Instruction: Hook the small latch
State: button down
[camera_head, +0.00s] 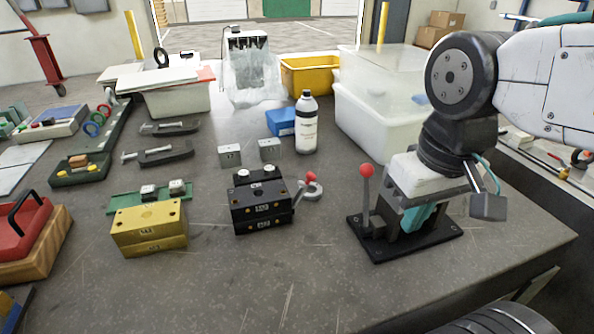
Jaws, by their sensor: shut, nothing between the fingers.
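A black two-part mould base (262,208) stands at the middle of the table. A small red-knobbed metal latch (311,186) with a ring-shaped end sits at its right side; whether it is hooked is too small to tell. To the right is a black plate (440,246) bearing an upright lever with a red ball knob (367,170). My gripper (415,222) points down over this plate, right of the lever and apart from the mould base. Its teal fingers are shut and empty. Whether they touch the plate's fixture is hidden.
A gold mould base (149,228) stands left of the black one. The table's front middle is clear.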

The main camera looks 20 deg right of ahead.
jog(key=shift+w+a, duration=0.1)
jog(key=w+d+r+m+g+y, duration=0.1)
jog(key=w+d+m+g+y, duration=0.1)
jog(key=w+m+y, duration=0.35)
jog(key=w+d+r+m+g+y, duration=0.1)
jog(key=w+d+m+y, duration=0.15)
jog(key=w+m, duration=0.5)
jog(key=w+d+f+m+t+y, duration=0.1)
jog(key=w+d+m+y, duration=0.1)
jog(key=d, duration=0.5)
jog(key=w+d+f+m+t+y, duration=0.1)
jog(key=w+d+m+t+y, duration=0.1)
jog(key=w+d+m, duration=0.3)
jog(key=w+d, duration=0.1)
jog(key=d, duration=0.2)
jog(key=shift+w+d+f+y, duration=0.15)
jog(key=shift+f+y, duration=0.15)
jog(key=shift+f, duration=0.1)
